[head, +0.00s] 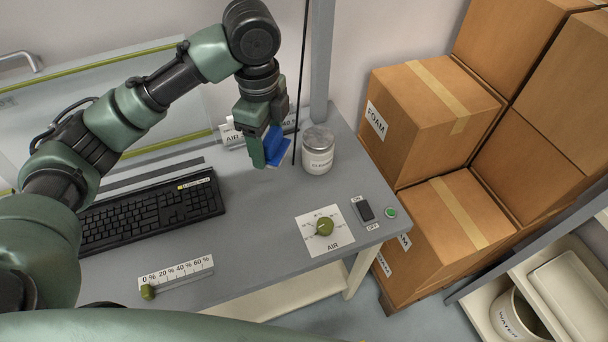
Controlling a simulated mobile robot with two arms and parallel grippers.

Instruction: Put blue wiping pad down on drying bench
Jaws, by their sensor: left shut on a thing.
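My left gripper (264,145) points down over the back right part of the grey bench (262,200). It is shut on the blue wiping pad (282,152), whose lower edge shows a pale side. I cannot tell whether the pad touches the bench top. The gripper hides part of the pad. My right gripper is not in view.
A black keyboard (150,215) lies on the left of the bench. An air dial (324,227), a switch (365,211) and a percent slider (176,276) are near the front. Cardboard boxes (425,120) stack at the right. The bench middle is clear.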

